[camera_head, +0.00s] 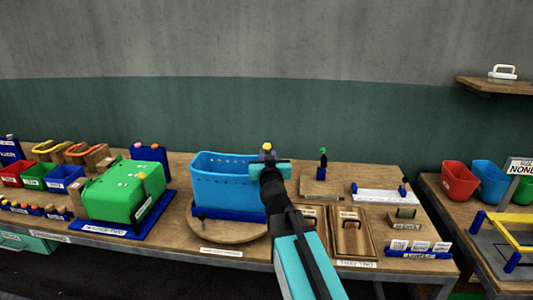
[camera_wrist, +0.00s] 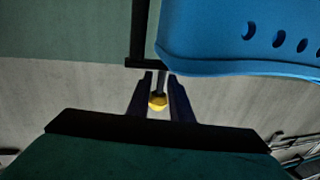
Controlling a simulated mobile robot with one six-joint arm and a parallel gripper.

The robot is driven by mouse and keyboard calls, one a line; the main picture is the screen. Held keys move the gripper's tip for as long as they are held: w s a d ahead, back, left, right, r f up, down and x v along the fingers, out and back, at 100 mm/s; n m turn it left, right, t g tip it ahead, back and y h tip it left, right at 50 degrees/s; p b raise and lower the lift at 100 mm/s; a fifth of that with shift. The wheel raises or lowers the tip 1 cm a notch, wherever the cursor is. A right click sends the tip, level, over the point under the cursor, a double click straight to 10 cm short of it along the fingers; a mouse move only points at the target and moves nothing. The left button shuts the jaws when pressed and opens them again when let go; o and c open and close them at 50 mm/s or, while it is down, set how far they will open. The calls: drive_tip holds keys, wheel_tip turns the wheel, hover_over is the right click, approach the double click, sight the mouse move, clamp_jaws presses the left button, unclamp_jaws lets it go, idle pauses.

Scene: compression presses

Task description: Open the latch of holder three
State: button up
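A blue bin (camera_head: 228,182) stands on a blue base (camera_head: 230,213) upon a round wooden board, with a small label in front that I cannot read. My gripper (camera_head: 267,153) is at the bin's upper right edge. A yellow knob (camera_head: 267,146) shows at its fingertips. In the wrist view, the yellow knob (camera_wrist: 158,102) on a thin dark stem sits between the two dark fingers of my gripper (camera_wrist: 160,90), with no clear gap on either side. The bin (camera_wrist: 245,35) fills the upper right there. My arm hides the bin's right side in the head view.
A green holder (camera_head: 125,190) on a blue base stands to the left. Wooden trays (camera_head: 352,234) and a white rack (camera_head: 386,196) lie to the right of my arm. A second table with coloured bins (camera_head: 459,182) is at the far right.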

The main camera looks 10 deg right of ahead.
clamp_jaws()
drive_tip(key=shift+w, duration=0.1)
